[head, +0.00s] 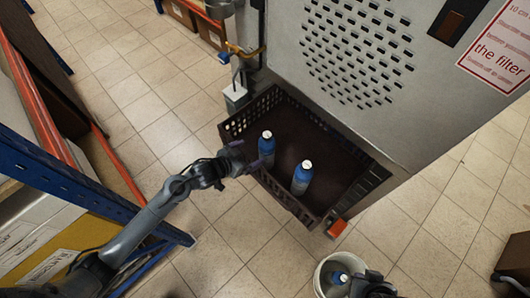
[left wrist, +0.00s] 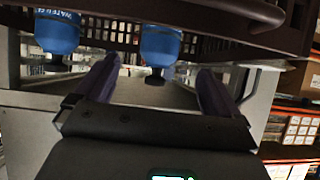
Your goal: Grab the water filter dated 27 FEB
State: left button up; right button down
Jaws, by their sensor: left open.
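Two blue water filters with pale caps stand upright in a dark slatted crate: the left one (head: 266,146) and the right one (head: 302,177). In the left wrist view the same two show upside down, one at the left edge (left wrist: 57,32) and one near the middle (left wrist: 160,45). Part of a "WATER FI…" label is readable on one; no date is legible. My left gripper (head: 245,160) is open and empty at the crate's left side, close to the left filter; its fingers (left wrist: 158,75) are spread in the wrist view. My right gripper (head: 372,287) is partly cut off at the bottom.
The crate (head: 284,197) sits against a grey perforated cabinet (head: 350,90). A white bin (head: 322,268) at the bottom holds another bottle-like item (head: 338,278). A blue and orange rack (head: 70,178) stands at left. The tiled floor between rack and crate is clear.

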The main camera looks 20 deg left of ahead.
aim_at(261, 146)
pick_arm(q)
jog(key=shift+h, duration=0.3)
jog(key=x, duration=0.3)
jog(key=b+x, duration=0.1)
jog(key=x, duration=0.1)
jog(key=shift+w+a+r, duration=0.15)
jog(key=shift+w+r, duration=0.1)
jog(key=shift+w, duration=0.2)
jog(key=shift+w+d+f, duration=0.25)
jog(key=shift+w+f, duration=0.15)
jog(key=shift+w, duration=0.1)
jog(key=shift+b+x, duration=0.65)
jog(key=shift+x, duration=1.4)
jog(key=shift+s+d, duration=0.1)
jog(key=shift+c, duration=0.3)
grip_shut()
jog(key=shift+r, duration=0.1)
